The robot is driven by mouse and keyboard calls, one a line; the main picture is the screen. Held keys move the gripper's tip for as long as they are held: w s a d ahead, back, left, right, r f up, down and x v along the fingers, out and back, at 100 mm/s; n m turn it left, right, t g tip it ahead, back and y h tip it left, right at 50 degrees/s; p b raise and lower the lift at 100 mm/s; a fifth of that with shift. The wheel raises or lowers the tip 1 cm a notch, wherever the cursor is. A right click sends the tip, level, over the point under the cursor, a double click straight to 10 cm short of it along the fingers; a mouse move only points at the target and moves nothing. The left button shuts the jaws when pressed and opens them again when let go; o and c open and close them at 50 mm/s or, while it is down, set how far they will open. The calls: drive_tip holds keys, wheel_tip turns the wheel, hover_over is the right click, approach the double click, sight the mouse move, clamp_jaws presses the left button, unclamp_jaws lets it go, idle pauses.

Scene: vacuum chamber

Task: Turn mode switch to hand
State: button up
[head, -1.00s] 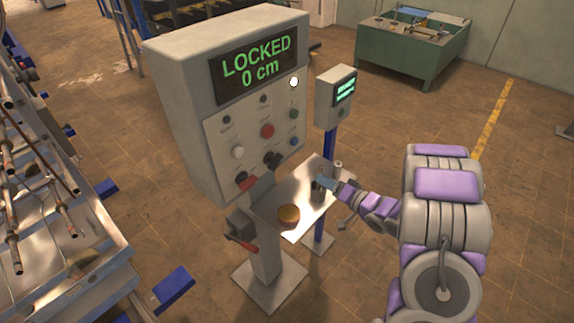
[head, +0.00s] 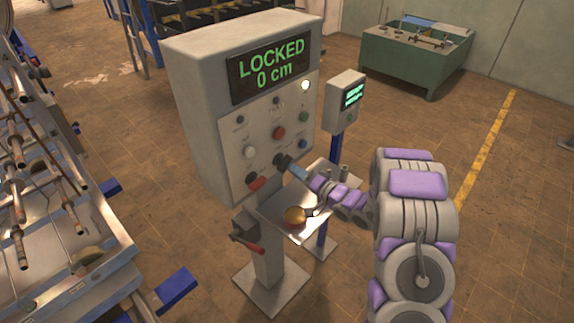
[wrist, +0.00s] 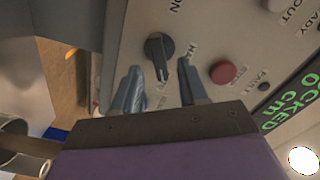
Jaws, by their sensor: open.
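The mode switch is a black rotary knob (wrist: 158,46) on the pale panel in the wrist view, with a partly hidden label starting "HA" to its right. Its long grip points down the picture, toward my gripper. In the head view the knob (head: 282,160) sits low on the panel. My gripper (wrist: 159,68) is open, with one finger on each side of the knob's lower end; I cannot tell whether they touch it. In the head view my gripper (head: 291,166) is at the panel's lower right. The fingers hide part of the lower labels.
A red button (wrist: 223,72) is close to the right finger. The display (head: 270,70) reads "LOCKED 0 cm". Below the panel, a metal shelf (head: 275,208) carries a round golden object (head: 294,216). A smaller control box (head: 345,100) stands behind.

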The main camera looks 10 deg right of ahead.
sight(285, 162)
drive_tip(key=shift+w+a, duration=0.3)
drive_tip(key=shift+w, duration=0.5)
drive_tip(key=shift+w+a, duration=0.25)
drive_tip(key=shift+w, duration=0.6)
drive_tip(key=shift+w+a, duration=0.3)
drive_tip(key=shift+w, duration=0.5)
drive_tip(key=shift+a, duration=0.8)
drive_tip(key=shift+c, duration=0.7)
drive_tip(key=shift+s+a, duration=0.1)
drive_tip(key=shift+a, duration=0.05)
drive_tip(key=shift+c, duration=1.5)
drive_tip(key=shift+d, duration=0.35)
clamp_jaws()
